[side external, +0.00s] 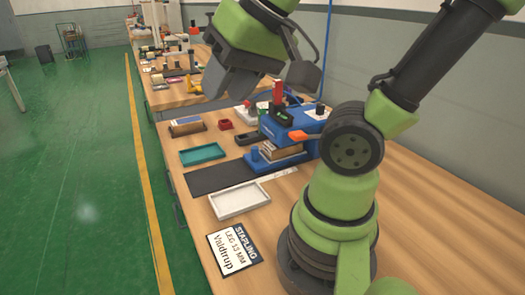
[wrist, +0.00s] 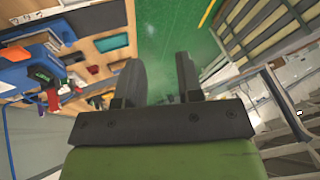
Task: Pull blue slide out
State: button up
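The blue machine (side external: 290,128) stands on the wooden bench, left of my arm's base in the side external view. A low blue part with a small knob (side external: 262,160) sticks out at its front left, with a brown block (side external: 283,151) beside it; I take this part to be the blue slide. In the wrist view the blue machine (wrist: 22,68) is at the left edge. My gripper (wrist: 158,75) has its two dark fingers apart with nothing between them. In the side external view my gripper (side external: 217,82) is raised above the bench, away from the machine.
A white tray (side external: 240,200), a black mat (side external: 217,180) and a teal tray (side external: 202,154) lie in front of the machine. A label card (side external: 233,250) lies at the near bench edge. Green floor is left.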

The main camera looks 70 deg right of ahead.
jog(key=w+d+f+m+g+h, duration=0.2)
jog(key=w+d+f+m, duration=0.15)
jog(key=d, duration=0.25)
jog(key=w+d+f+m+g+h, duration=0.2)
jog(key=w+d+m, duration=0.15)
jog(key=d, duration=0.25)
jog(key=m+g+h, duration=0.1)
jog(key=m+g, duration=0.2)
jog(key=m, duration=0.4)
send_near(254, 148)
jog(key=x, duration=1)
jog(key=shift+f, duration=0.1)
jog(key=shift+c, duration=0.3)
grip_shut()
